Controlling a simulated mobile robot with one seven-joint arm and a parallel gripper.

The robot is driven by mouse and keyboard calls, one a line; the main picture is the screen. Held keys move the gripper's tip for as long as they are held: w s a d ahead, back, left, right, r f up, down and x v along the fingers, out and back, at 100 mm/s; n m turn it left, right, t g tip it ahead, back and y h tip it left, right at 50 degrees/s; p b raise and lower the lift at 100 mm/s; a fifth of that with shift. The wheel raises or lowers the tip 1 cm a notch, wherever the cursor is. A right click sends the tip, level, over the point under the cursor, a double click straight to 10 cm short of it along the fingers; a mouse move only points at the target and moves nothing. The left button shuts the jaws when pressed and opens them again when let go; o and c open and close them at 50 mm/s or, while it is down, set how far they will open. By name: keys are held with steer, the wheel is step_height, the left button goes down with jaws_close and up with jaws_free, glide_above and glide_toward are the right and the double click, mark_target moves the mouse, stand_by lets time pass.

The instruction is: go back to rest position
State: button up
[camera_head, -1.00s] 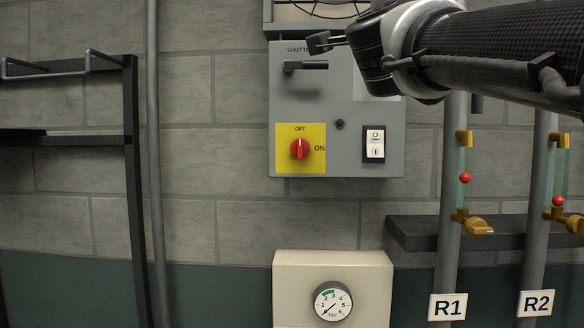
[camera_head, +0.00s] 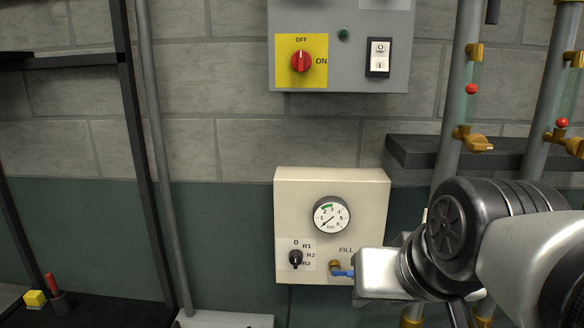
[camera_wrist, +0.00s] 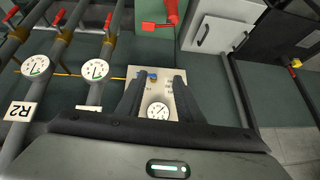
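My gripper shows in the wrist view (camera_wrist: 162,78). Its two dark fingers stand apart with nothing between them, in front of the cream panel. In the head view my arm fills the lower right and the fingers are hidden. The cream panel (camera_head: 300,190) has a round gauge (camera_head: 332,217), a black selector (camera_head: 295,258) marked 0, R1, R2, R3, and a FILL fitting with a blue lever (camera_head: 342,273), partly beside my arm. The gauge also shows in the wrist view (camera_wrist: 158,111).
A grey switch box (camera_head: 345,20) with a red knob (camera_head: 301,61) hangs above. Pipes with sight tubes (camera_head: 471,88) and a dark shelf (camera_head: 410,150) stand right. A black rack (camera_head: 130,120) stands left.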

steer(key=shift+n+g+h, duration=0.3)
steer(key=shift+g, duration=0.5)
steer(key=s+f, duration=0.1)
steer(key=s+d+f, duration=0.1)
steer(key=s+f, duration=0.1)
steer(key=shift+s+d+f, duration=0.3)
steer(key=shift+s+d, duration=0.05)
